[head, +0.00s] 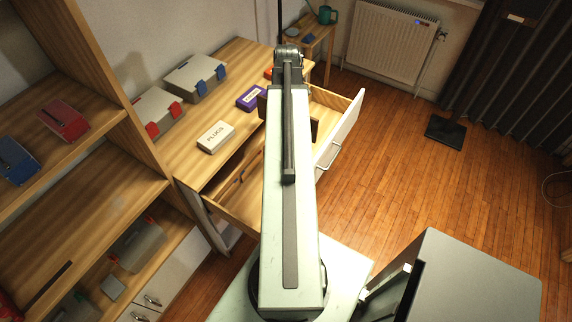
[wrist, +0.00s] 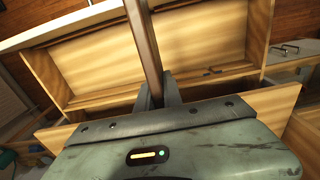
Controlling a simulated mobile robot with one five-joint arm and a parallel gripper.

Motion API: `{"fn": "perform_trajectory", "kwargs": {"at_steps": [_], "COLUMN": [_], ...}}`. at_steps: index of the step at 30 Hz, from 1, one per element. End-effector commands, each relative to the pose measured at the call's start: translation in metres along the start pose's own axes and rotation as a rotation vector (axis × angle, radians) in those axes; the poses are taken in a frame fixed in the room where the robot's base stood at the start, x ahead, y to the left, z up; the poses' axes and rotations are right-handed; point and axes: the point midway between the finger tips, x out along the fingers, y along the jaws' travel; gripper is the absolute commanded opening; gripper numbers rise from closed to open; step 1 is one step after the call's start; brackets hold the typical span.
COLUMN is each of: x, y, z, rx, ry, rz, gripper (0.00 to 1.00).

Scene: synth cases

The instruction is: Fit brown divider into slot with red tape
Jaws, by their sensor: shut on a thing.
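My gripper (wrist: 159,92) is shut on the brown divider (wrist: 143,40), a long thin board seen nearly edge-on in the wrist view. The divider is held over the open wooden drawer (wrist: 205,35). In the head view my arm covers most of the divider; a dark brown piece of it (head: 262,105) shows left of the arm. The drawer's white front (head: 345,128) with its handle stands out to the right. I cannot make out red tape or a slot in either view. Whether the divider touches the drawer is unclear.
On the wooden desk (head: 185,105) lie a white labelled box (head: 216,137), a purple box (head: 251,97) and grey cases with blue latches (head: 196,77) and red latches (head: 157,112). A shelf unit (head: 120,110) stands at left.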

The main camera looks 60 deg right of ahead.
Motion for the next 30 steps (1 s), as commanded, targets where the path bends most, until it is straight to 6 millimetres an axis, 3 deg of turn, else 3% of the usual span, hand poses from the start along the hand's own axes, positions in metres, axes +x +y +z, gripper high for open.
{"fn": "perform_trajectory", "kwargs": {"at_steps": [1, 6, 30], "x": [0.025, 0.06, 0.178], "y": [0.0, -0.001, -0.001], "z": [0.0, -0.001, -0.002], "rx": [-0.001, -0.002, -0.003], "ry": [0.0, 0.0, 0.0], "rz": [0.0, 0.0, 0.0], "gripper": [0.0, 0.0, 0.0]}}
